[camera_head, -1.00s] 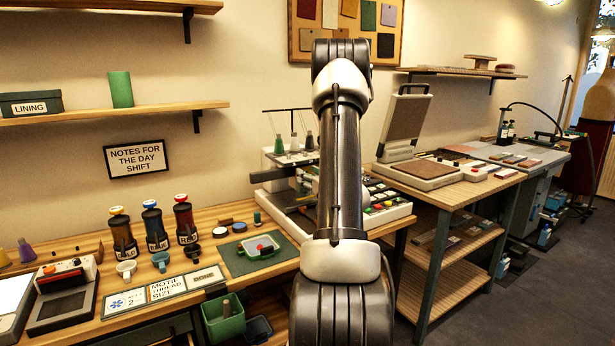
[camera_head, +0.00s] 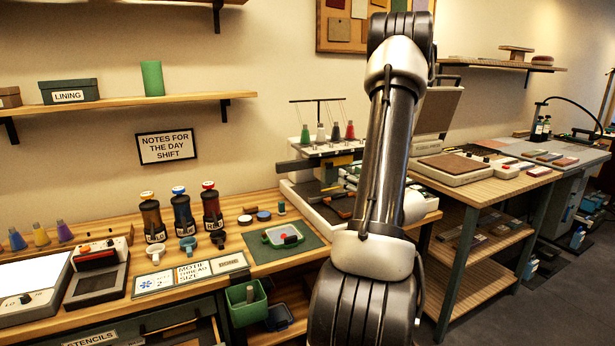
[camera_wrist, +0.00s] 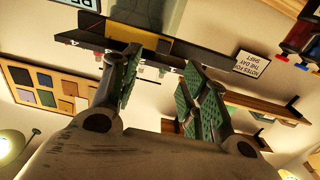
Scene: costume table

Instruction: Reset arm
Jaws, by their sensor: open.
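My gripper (camera_wrist: 162,62) shows in the wrist view with its two green-padded fingers spread apart and nothing between them. The wrist view is upside down and looks toward the wall and the embroidery machine (camera_wrist: 155,22). In the head view my arm stands raised and leans slightly right, across the right middle of the picture. The gripper itself is not visible there. My arm hides part of the embroidery machine (camera_head: 318,155), which carries several colored thread cones.
Three labeled bottles (camera_head: 182,213), small cups and a green mat (camera_head: 262,256) with a green tray (camera_head: 284,237) fill the left workbench. A green bin (camera_head: 245,305) hangs at its front. A heat press (camera_head: 450,168) stands right. Wall shelves (camera_head: 130,103) hang left. Open floor (camera_head: 490,318) lies lower right.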

